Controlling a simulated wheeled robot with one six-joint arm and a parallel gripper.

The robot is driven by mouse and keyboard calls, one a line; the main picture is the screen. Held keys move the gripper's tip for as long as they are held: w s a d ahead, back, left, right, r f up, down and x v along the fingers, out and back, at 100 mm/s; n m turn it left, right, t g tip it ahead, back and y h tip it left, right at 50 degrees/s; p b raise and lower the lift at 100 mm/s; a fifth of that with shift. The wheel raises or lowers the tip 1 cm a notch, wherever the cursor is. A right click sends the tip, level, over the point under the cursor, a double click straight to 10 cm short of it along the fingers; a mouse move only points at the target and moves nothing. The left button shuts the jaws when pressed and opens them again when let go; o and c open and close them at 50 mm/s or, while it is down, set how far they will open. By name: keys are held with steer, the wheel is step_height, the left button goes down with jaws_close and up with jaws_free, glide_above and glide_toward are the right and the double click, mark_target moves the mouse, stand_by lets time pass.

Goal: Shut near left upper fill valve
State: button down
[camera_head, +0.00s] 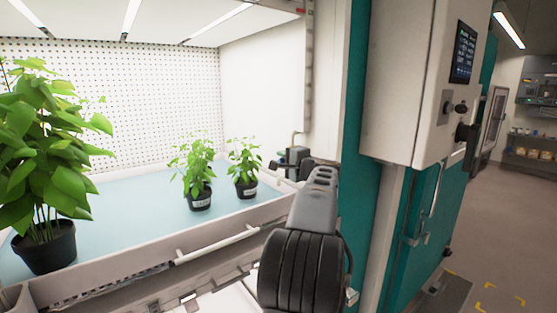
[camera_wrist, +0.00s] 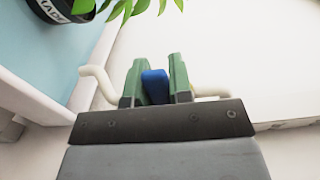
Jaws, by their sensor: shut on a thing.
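In the wrist view, my gripper (camera_wrist: 155,88) has its two green fingers closed on the blue handle (camera_wrist: 155,84) of the fill valve. A pale pipe (camera_wrist: 98,84) bends away to the left of the fingers and continues on their right. In the head view, my arm reaches to the right end of the chamber's tray. The dark gripper end (camera_head: 292,163) is there, beside a pale pipe (camera_head: 297,138) on the white wall. The valve handle is hidden in that view. The handle's angle to the pipe is hard to tell.
The growth chamber's blue tray (camera_head: 130,215) holds a large potted plant (camera_head: 45,245) at left and two small potted plants (camera_head: 199,200) (camera_head: 246,188) near the gripper. A white rail (camera_head: 215,245) runs along the front. A control box (camera_head: 415,80) stands at right.

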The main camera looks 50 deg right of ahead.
steer(key=shift+f, duration=0.1)
steer(key=c, duration=1)
jaws_free()
steer(key=shift+s, duration=0.1)
steer(key=b+v, duration=0.4)
steer(key=v, duration=0.9)
steer(key=shift+s+a, duration=0.15)
steer(key=shift+s, duration=0.15)
